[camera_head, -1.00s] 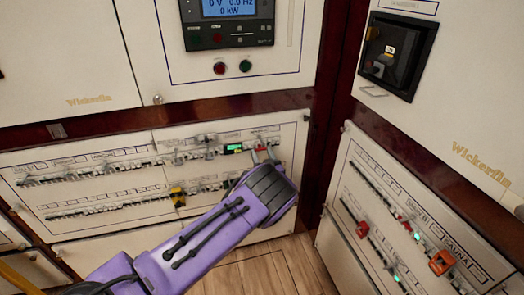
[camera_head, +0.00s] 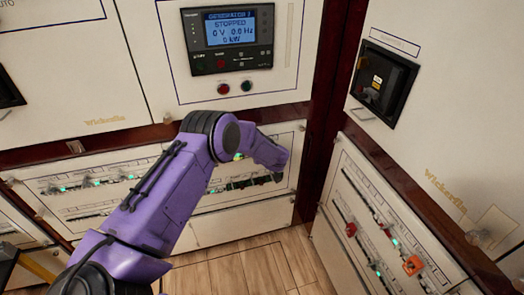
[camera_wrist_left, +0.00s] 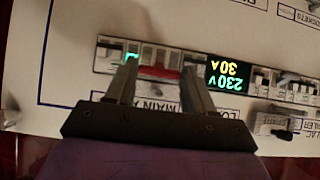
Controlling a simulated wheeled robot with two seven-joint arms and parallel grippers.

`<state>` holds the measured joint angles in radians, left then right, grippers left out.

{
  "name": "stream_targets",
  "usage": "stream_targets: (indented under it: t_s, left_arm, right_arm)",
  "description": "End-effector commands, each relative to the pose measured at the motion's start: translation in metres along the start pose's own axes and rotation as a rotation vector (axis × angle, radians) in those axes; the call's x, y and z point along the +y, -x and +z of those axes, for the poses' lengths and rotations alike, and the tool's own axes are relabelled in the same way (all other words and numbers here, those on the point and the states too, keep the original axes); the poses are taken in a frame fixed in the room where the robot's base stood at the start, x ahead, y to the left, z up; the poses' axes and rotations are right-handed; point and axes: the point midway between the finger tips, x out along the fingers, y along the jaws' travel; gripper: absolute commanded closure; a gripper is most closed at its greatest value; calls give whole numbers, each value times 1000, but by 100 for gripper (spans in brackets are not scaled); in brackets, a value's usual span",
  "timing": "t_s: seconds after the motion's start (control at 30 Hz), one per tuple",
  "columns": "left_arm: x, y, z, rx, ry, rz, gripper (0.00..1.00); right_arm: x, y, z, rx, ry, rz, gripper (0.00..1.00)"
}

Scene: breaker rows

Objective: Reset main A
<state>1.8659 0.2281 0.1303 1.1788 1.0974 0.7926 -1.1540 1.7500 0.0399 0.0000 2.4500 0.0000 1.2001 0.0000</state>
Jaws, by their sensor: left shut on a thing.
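The main A breaker shows upside down in the left wrist view, with its red lever (camera_wrist_left: 160,72) and a lit green lamp (camera_wrist_left: 131,57). Its label, reading MAIN A, is partly covered by my gripper. My left gripper (camera_wrist_left: 157,80) has one finger on each side of the red lever and is shut on it. Beside the breaker a small meter (camera_wrist_left: 230,72) reads 230V 30A. In the head view my purple left arm reaches the lower breaker panel (camera_head: 230,207), and its forearm hides the breaker. My right gripper is not in view.
A side panel (camera_head: 365,215) on the right carries more breakers and orange parts. Green lamps (camera_head: 95,183) glow along the left rows. Wooden floor lies below.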

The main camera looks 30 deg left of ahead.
Motion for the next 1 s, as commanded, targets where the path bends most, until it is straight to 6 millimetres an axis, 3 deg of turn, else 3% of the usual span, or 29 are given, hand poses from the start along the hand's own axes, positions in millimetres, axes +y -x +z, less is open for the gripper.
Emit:
stream_targets:
  t_s: [0.2, 0.77, 0.8, 0.83, 1.0]
  left_arm:
    - [0, 1, -4, -71, 1, 0, 77]
    - [0, 0, -4, -95, -1, 0, 77]
    - [0, 0, -4, -95, -1, 0, 34]
    - [0, 0, -4, -95, -1, -1, 24]
    - [0, 0, -4, -94, -1, -1, 21]
  right_arm:
    - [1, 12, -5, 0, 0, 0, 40]
    - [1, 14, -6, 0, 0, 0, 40]
    - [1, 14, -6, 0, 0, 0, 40]
    - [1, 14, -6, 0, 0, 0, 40]
    - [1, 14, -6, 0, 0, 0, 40]
